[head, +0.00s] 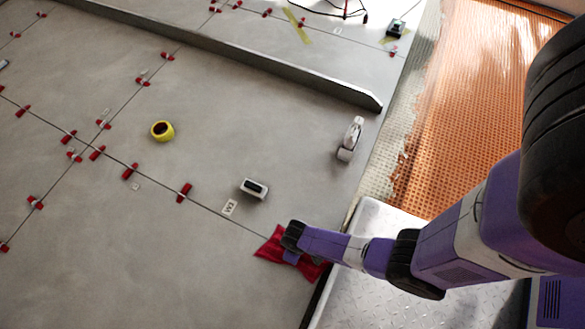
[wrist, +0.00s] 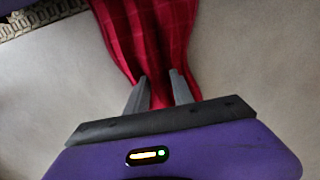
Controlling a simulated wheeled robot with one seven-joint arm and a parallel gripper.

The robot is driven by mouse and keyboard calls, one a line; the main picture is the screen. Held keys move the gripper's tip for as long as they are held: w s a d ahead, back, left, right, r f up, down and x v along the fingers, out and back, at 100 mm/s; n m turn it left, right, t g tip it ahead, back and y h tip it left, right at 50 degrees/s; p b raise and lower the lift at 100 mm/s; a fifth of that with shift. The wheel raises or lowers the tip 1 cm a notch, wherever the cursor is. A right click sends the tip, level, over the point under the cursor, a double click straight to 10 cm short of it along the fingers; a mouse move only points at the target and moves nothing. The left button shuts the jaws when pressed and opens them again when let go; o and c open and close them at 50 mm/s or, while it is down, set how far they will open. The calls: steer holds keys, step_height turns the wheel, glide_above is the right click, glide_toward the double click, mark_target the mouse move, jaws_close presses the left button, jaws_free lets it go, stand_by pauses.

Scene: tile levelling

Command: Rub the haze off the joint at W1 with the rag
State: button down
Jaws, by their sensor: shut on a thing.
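The red rag (head: 270,249) lies bunched on the grey tiles near the right edge of the tiled floor. My gripper (wrist: 160,88) is shut on the rag, whose red checked cloth (wrist: 150,35) spreads beyond the fingers in the wrist view. A thin dark joint (head: 215,210) runs from the left down to the rag, where the rag and my gripper cover it. A small white label (head: 229,207) lies beside this joint, up and left of the rag; its marking is too small to read surely. I cannot make out haze on the joint.
A white block with a black top (head: 255,188) sits close above the joint. A yellow roll (head: 163,130) and a grey-white tool (head: 351,138) stand farther off. Red clips (head: 184,192) line the joints. A long metal bar (head: 250,66) crosses behind; orange matting (head: 465,110) lies right.

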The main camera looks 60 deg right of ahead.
steer(key=shift+s+f+p, duration=0.1)
steer(key=shift+s+p, duration=0.5)
steer(key=shift+s, duration=2.2)
step_height(320, 180, up, 5)
steer(key=p, duration=0.5)
step_height(320, 180, up, 3)
steer(key=p, duration=0.3)
steer(key=shift+w, duration=0.15)
steer(key=shift+w, duration=0.2)
